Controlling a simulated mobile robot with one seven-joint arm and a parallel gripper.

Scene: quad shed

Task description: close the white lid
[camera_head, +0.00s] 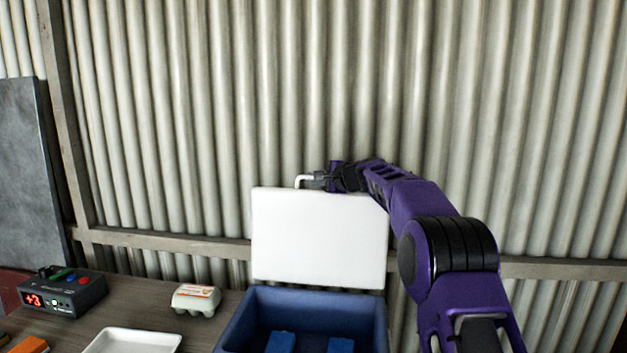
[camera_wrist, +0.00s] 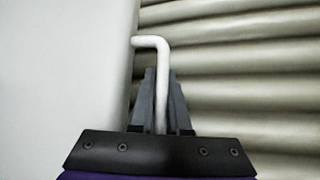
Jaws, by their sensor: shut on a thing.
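The white lid (camera_head: 318,238) stands upright, open, at the back edge of the blue box (camera_head: 262,312). A bent white handle (camera_head: 301,179) shows at the lid's top edge. My gripper (camera_head: 318,180) is at that edge, with my purple arm reaching in from the right. In the wrist view the lid (camera_wrist: 62,70) fills the left side. The handle (camera_wrist: 161,75) runs between the two grey fingers of my gripper (camera_wrist: 162,98), which are shut on it. Its bent end shows above the fingertips.
Blue blocks (camera_head: 281,342) lie inside the box. To its left on the wooden table are an egg carton (camera_head: 196,299), a white tray (camera_head: 133,341) and a dark device with a red display (camera_head: 62,294). A corrugated metal wall (camera_head: 330,90) stands behind the lid.

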